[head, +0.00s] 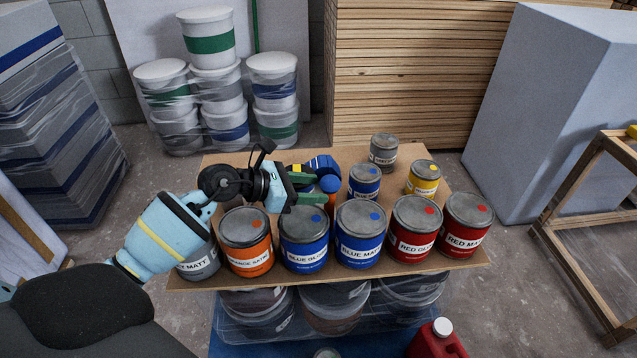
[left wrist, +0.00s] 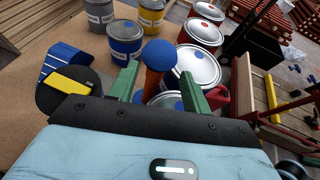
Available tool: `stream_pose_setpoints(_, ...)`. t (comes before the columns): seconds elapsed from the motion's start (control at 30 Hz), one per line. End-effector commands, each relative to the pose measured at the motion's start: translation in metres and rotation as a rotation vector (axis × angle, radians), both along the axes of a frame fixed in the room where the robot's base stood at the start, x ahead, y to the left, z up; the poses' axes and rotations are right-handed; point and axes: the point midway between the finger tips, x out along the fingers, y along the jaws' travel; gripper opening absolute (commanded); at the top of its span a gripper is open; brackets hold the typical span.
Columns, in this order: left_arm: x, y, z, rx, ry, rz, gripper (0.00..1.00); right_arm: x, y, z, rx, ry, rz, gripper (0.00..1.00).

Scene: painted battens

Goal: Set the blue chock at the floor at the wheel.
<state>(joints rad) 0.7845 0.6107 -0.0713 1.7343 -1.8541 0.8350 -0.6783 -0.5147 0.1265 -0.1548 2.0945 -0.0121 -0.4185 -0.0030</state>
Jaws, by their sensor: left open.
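A blue ribbed, wedge-shaped piece that looks like the chock (head: 324,164) lies on the brown board behind the front row of cans. It also shows at the left in the left wrist view (left wrist: 62,60), beside a dark round thing with a yellow bar (left wrist: 70,82). My left gripper (head: 318,186) is open low over the board, its green fingers pointing right. An orange post with a round blue top (head: 330,184) stands at the fingertips; in the left wrist view its blue top (left wrist: 160,54) shows between them. Contact cannot be told. No wheel is clearly visible. My right gripper is out of view.
Paint cans crowd the board: orange (head: 246,243), blue (head: 360,235) and red (head: 467,224) in front, smaller grey (head: 383,150) and yellow (head: 423,178) behind. A wooden frame (head: 590,220) stands at right. Bare concrete floor (head: 515,290) shows between it and the board.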

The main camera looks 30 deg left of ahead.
Motion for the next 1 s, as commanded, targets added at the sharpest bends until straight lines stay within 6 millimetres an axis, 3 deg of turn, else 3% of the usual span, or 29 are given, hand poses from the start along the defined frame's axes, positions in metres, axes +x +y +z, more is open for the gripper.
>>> stream_pose_setpoints(0.33, 0.035, -0.023, -0.015, -0.003, 0.000, -0.001, 0.48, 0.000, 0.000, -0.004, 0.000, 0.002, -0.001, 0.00)
stream_pose_setpoints(0.67, 0.039, -0.027, -0.017, -0.001, 0.000, -0.002, 0.48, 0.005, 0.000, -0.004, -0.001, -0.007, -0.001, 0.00)
stream_pose_setpoints(1.0, 0.039, -0.027, -0.017, -0.002, 0.000, -0.001, 0.05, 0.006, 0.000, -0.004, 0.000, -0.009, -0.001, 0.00)
